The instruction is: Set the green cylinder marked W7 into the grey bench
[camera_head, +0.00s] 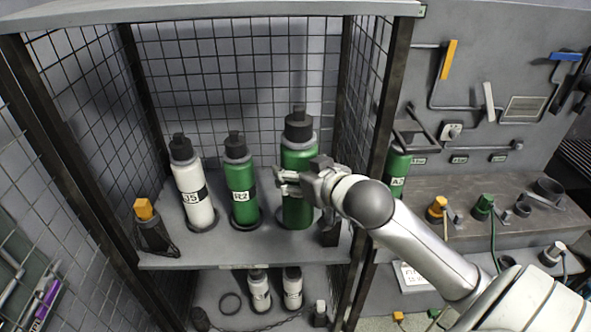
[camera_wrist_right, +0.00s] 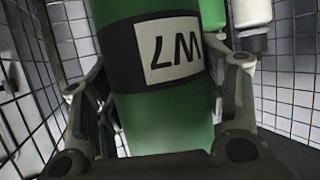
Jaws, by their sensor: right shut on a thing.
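The green cylinder marked W7 (camera_head: 299,158) is upright over the right side of the cage shelf, with a black cap. In the wrist view the W7 cylinder (camera_wrist_right: 165,115) shows its label upside down on a black band. My right gripper (camera_head: 290,183) is shut on the cylinder's body from the right, with fingers on both sides. I cannot tell whether its base touches the shelf. The grey bench (camera_head: 520,226) is at the right, outside the cage. My left gripper is not in view.
A green R2 cylinder (camera_head: 240,185) and a white J5 cylinder (camera_head: 192,190) stand left of W7. A black holder with an orange top (camera_head: 145,211) is at the shelf's left. A cage post (camera_head: 385,110) separates shelf and bench. A green cylinder (camera_head: 397,163) stands at the bench's left end.

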